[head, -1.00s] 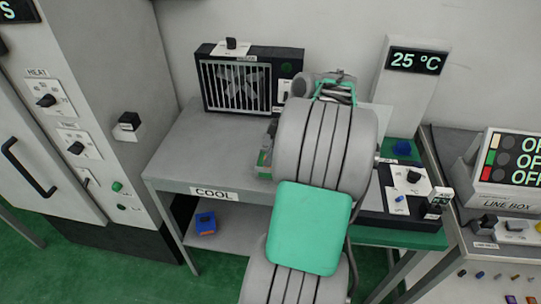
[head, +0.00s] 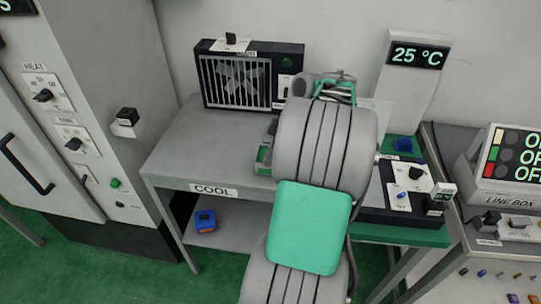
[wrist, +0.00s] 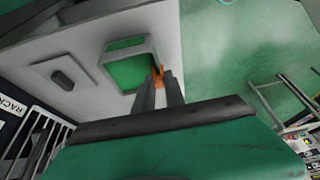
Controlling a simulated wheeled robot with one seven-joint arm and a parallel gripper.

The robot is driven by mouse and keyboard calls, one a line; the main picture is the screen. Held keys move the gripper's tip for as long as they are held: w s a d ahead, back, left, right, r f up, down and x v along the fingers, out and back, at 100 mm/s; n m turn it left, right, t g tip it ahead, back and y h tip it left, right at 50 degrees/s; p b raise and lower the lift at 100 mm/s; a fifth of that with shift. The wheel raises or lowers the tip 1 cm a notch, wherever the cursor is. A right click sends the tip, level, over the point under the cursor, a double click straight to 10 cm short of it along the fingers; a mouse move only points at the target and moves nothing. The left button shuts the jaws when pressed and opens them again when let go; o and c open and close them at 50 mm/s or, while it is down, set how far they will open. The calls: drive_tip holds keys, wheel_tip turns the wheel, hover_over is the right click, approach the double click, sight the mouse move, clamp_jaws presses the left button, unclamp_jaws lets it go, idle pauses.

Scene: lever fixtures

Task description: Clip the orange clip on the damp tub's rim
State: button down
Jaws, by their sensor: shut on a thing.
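My gripper (wrist: 161,92) is shut on the orange clip (wrist: 158,76) in the wrist view. The damp tub (wrist: 151,52) is a square, grey-walled open tub with a green inside, on a pale grey top. The clip is at the tub's right-hand wall in that view and overlaps its rim. I cannot tell whether the clip's jaws straddle the rim or only sit beside it. In the head view my own arm hides the gripper, the clip and most of the bench behind it.
A flat grey lid-like plate with a dark handle (wrist: 64,79) lies beside the tub. A fan unit (head: 250,75) stands at the back of the COOL bench (head: 190,150). A blue box (head: 205,221) is on the lower shelf. The bench's left part is clear.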

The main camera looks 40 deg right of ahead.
drive_tip(key=shift+f+b, duration=0.3)
drive_tip(key=shift+f, duration=0.2)
drive_tip(key=c, duration=1.3)
unclamp_jaws()
drive_tip(key=shift+o, duration=0.3)
drive_tip(key=o, duration=0.4)
drive_tip(key=shift+r, duration=0.15)
drive_tip(key=shift+r+p, duration=3.05)
drive_tip(key=shift+r, duration=0.4)
